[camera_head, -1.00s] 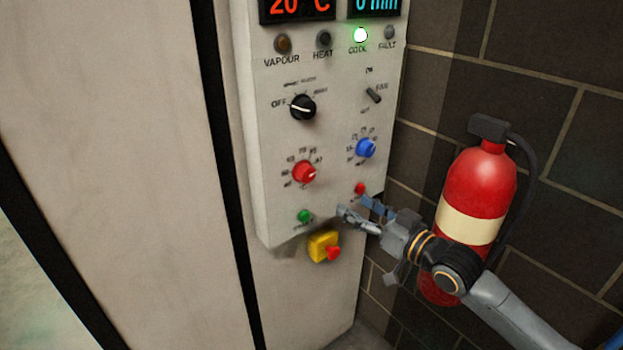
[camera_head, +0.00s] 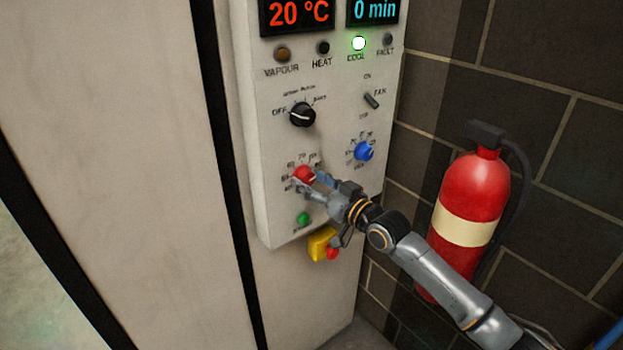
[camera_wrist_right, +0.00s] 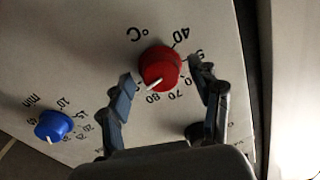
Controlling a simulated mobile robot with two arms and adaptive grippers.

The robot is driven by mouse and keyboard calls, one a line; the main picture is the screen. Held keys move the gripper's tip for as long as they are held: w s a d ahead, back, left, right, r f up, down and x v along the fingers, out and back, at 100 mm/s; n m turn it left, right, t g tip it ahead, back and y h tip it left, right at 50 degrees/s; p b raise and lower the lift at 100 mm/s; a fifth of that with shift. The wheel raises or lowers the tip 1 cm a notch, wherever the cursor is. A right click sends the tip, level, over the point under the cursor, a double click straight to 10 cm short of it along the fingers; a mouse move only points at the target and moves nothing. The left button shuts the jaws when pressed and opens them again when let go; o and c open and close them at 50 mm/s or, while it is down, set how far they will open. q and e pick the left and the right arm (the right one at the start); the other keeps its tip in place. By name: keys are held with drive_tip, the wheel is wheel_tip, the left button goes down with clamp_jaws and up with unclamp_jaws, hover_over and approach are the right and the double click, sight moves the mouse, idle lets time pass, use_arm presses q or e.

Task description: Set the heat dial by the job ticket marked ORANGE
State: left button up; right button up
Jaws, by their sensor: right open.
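The red heat dial (camera_head: 303,174) is on the light panel's lower left, partly covered by my right gripper in the head view. In the right wrist view the red dial (camera_wrist_right: 160,66) has a °C scale, and its white pointer is turned towards the 80 side. My right gripper (camera_head: 318,186) is open at the dial, and in the wrist view its fingers (camera_wrist_right: 165,88) stand on either side of it. I cannot tell whether they touch it. No job ticket shows. My left gripper is not in view.
The panel (camera_head: 270,215) also holds a blue minutes dial (camera_head: 364,151), a black selector (camera_head: 302,115), a fan switch (camera_head: 371,101), a green button (camera_head: 303,219) and a yellow-and-red stop button (camera_head: 321,244). The display (camera_head: 298,13) reads 20 °C. A fire extinguisher (camera_head: 470,205) hangs at right.

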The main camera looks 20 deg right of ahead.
drive_tip(key=shift+w, duration=0.1)
drive_tip(key=c, duration=1.2)
drive_tip(key=shift+o, duration=0.2)
